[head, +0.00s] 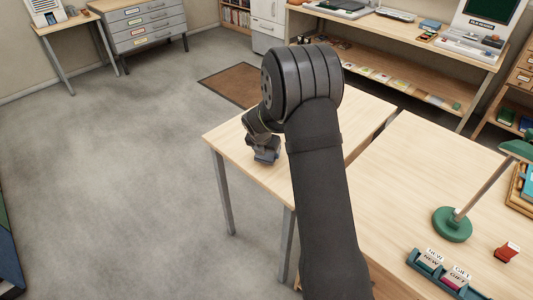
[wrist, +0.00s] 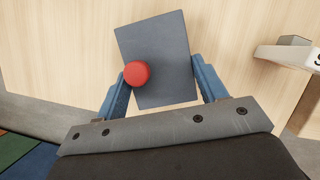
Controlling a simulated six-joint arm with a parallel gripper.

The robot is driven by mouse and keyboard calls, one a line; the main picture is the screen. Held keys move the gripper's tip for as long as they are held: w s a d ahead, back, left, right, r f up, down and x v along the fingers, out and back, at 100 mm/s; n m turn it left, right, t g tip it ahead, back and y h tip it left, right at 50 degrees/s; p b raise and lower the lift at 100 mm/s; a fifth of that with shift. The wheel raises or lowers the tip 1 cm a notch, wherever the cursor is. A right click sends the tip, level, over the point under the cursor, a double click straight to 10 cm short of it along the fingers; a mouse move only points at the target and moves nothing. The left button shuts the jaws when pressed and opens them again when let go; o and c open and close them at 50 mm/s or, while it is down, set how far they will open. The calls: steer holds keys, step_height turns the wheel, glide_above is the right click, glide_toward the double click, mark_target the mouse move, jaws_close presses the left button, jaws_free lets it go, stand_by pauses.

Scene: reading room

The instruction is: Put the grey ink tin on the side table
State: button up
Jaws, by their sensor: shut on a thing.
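My gripper (head: 266,152) is over the near left part of a pale wooden table (head: 225,133), bent down from the arm. In the wrist view its blue fingers (wrist: 164,92) are shut on the grey ink tin (wrist: 170,65), a flat grey rectangular block with a round red knob or cap on its face. The tin is turned slightly between the fingers. Pale wood lies beneath it. I cannot tell whether the tin touches the wood. In the head view the tin is mostly hidden by the gripper.
A desk (head: 400,185) stands close on the right, with a green lamp base (head: 452,224) and a green card holder (head: 440,275). Open floor (head: 110,180) lies left; a brown mat (head: 232,84) lies behind.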

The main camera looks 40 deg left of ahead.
steer(key=shift+f, duration=0.55)
steer(key=shift+f, duration=0.1)
steer(key=o, duration=1.3)
steer(key=shift+f, duration=0.1)
steer(key=v, duration=1.2)
steer(key=shift+s, duration=0.1)
steer(key=x, duration=1.2)
steer(key=shift+r, duration=1.55)
